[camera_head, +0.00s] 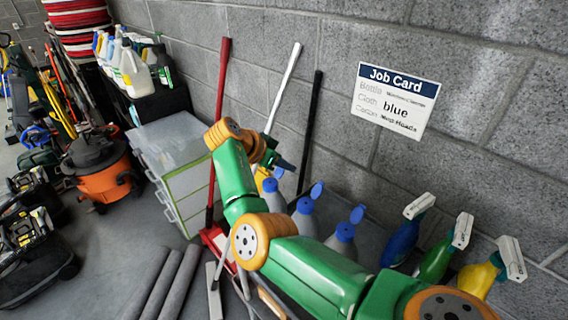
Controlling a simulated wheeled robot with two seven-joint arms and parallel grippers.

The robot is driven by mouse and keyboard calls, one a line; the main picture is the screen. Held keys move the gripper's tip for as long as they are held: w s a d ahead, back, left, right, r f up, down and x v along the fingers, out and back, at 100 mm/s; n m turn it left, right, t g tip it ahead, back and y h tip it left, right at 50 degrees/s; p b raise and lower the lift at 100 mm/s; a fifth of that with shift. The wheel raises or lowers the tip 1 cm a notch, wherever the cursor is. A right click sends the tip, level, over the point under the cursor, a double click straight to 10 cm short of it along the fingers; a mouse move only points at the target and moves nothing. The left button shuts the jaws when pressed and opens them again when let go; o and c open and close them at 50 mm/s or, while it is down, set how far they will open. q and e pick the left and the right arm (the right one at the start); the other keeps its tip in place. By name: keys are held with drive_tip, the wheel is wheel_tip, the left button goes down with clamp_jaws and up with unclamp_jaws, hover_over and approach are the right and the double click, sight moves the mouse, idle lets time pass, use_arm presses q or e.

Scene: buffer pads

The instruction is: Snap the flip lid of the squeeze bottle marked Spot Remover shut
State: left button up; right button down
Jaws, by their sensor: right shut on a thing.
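Several squeeze bottles with blue caps and raised blue flip lids stand in a row beside my right arm. The leftmost bottle (271,198) is mostly hidden by the arm; its blue lid (278,173) is up. The middle bottle (304,214) and the right bottle (343,240) also have lids up. No bottle marking is readable, so I cannot tell which is Spot Remover. My right gripper (284,164) is dark and small, at the leftmost bottle's lid. It is shut, apparently on that lid, though the contact is unclear. My left gripper is out of view.
Blue, green and yellow spray bottles (433,262) with white heads stand to the right. A Job Card (396,99) hangs on the block wall. A red-handled tool (218,115) and pale and black poles lean behind the arm. Clear drawers (184,172) stand left, near an orange vacuum (103,178).

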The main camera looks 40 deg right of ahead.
drive_tip(key=shift+d, duration=0.15)
drive_tip(key=shift+a+f+h+b, duration=0.1)
drive_tip(key=shift+a+h+b, duration=0.1)
drive_tip(key=shift+h+b, duration=0.45)
drive_tip(key=h+b, duration=0.1)
drive_tip(key=b, duration=0.1)
drive_tip(key=a+h+b, duration=0.1)
drive_tip(key=h+b, duration=0.1)
drive_tip(key=b, duration=0.1)
drive_tip(key=h+b, duration=0.1)
drive_tip(key=b, duration=0.2)
drive_tip(key=shift+s+a, duration=0.2)
drive_tip(key=shift+a, duration=0.1)
drive_tip(key=shift+s+a+r+t+h+b, duration=0.15)
drive_tip(key=shift+r+h+b, duration=0.1)
drive_tip(key=shift+h+b, duration=0.3)
drive_tip(key=shift+w+a+r+t+h+b, duration=0.1)
drive_tip(key=shift+r+t+h+b, duration=0.15)
drive_tip(key=shift+b, duration=0.4)
drive_tip(key=c, duration=0.9)
unclamp_jaws()
drive_tip(key=shift+o, duration=0.8)
drive_tip(key=shift+w, duration=0.2)
